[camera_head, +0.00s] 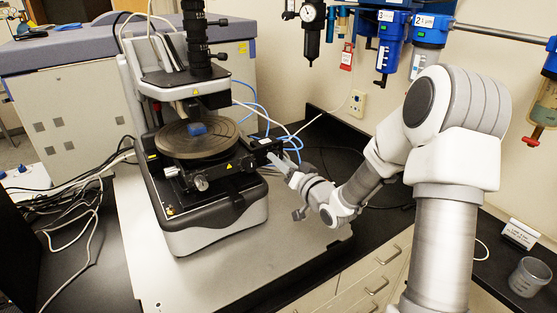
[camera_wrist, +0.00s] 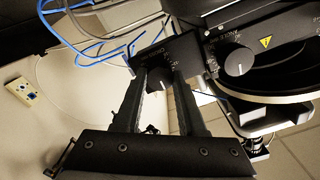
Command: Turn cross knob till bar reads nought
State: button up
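The cross knob (camera_wrist: 160,76) is a dark knob on a black block with a partly readable white label, in the wrist view. It lies between the tips of my gripper's two fingers (camera_wrist: 162,82), which hide its sides. I cannot tell whether the fingers press on it or stand just apart from it. In the head view my gripper (camera_head: 274,160) is at the right side of the stage of the profiler (camera_head: 215,225), and the cross knob is too small to make out there. I cannot make out the bar or its reading in either view.
A second black knob (camera_wrist: 238,62) with a white pointer sits to the right of my fingers. The round stage (camera_head: 185,148) carries a blue piece (camera_head: 197,129). Blue tubes (camera_wrist: 95,58) run behind the block. A bench (camera_head: 135,245) lies under the profiler.

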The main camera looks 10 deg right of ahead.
grip_shut()
jog(key=m+p, duration=0.3)
jog(key=m, duration=0.3)
